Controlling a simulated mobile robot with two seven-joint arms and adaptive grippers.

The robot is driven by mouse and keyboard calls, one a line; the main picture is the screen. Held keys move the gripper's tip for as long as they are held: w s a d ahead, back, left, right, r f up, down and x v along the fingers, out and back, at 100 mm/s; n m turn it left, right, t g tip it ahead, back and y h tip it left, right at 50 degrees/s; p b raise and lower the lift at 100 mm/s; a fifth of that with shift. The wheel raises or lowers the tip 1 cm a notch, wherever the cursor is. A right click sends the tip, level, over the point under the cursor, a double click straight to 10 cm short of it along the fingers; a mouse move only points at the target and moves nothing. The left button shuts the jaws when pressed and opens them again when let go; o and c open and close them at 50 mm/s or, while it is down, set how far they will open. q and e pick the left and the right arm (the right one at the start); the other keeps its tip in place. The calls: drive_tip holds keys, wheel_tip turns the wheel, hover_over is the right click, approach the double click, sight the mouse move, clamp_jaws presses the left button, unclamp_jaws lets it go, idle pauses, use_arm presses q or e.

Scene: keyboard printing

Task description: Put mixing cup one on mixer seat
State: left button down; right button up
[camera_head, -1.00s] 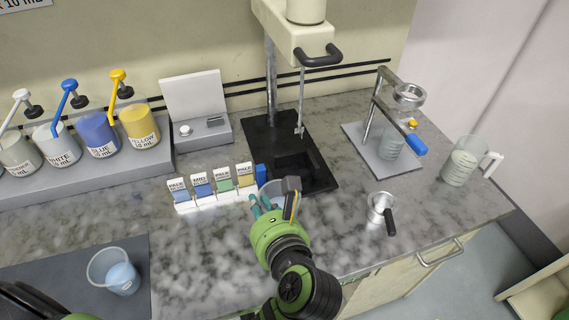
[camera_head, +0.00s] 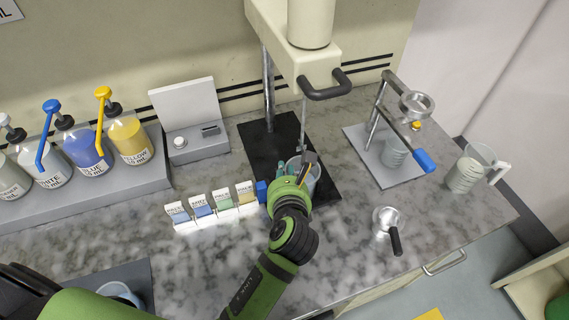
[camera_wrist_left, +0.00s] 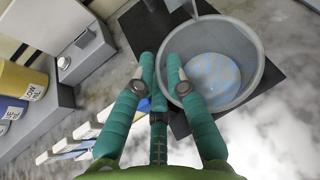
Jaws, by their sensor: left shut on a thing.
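The mixing cup (camera_head: 314,172) is a clear grey cup over the front part of the mixer's black base (camera_head: 262,150), below the stirring rod (camera_head: 304,108). In the left wrist view the cup (camera_wrist_left: 235,100) looks upright, with a pale blue patch inside. My left gripper (camera_head: 302,168) is shut on the cup's near wall, its teal fingers (camera_wrist_left: 160,62) either side of the rim. The arm partly hides the cup. I cannot tell whether the cup's bottom touches the seat. My right gripper is not in view.
The mixer head (camera_head: 300,45) with a black handle overhangs the base. Small labelled colour cards (camera_head: 213,206) stand left of the gripper. Pump bottles (camera_head: 128,138) are farther left. A stand with a funnel ring (camera_head: 416,104), a jug (camera_head: 466,172) and a metal pot (camera_head: 386,220) are right.

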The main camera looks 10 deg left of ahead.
use_arm(q)
drive_tip(key=shift+w+a+f+p, duration=0.2)
drive_tip(key=shift+w+a+f, duration=0.1)
drive_tip(key=shift+w+f, duration=0.6)
drive_tip(key=shift+w+a+f+p, duration=0.15)
drive_tip(key=shift+w+a+f, duration=0.1)
drive_tip(key=shift+w+f, duration=0.6)
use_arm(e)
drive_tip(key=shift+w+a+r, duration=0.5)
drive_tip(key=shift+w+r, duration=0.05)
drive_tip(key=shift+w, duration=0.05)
use_arm(q)
drive_tip(key=shift+f, duration=0.1)
drive_tip(key=c, duration=1.2)
unclamp_jaws()
drive_tip(key=shift+c, duration=0.2)
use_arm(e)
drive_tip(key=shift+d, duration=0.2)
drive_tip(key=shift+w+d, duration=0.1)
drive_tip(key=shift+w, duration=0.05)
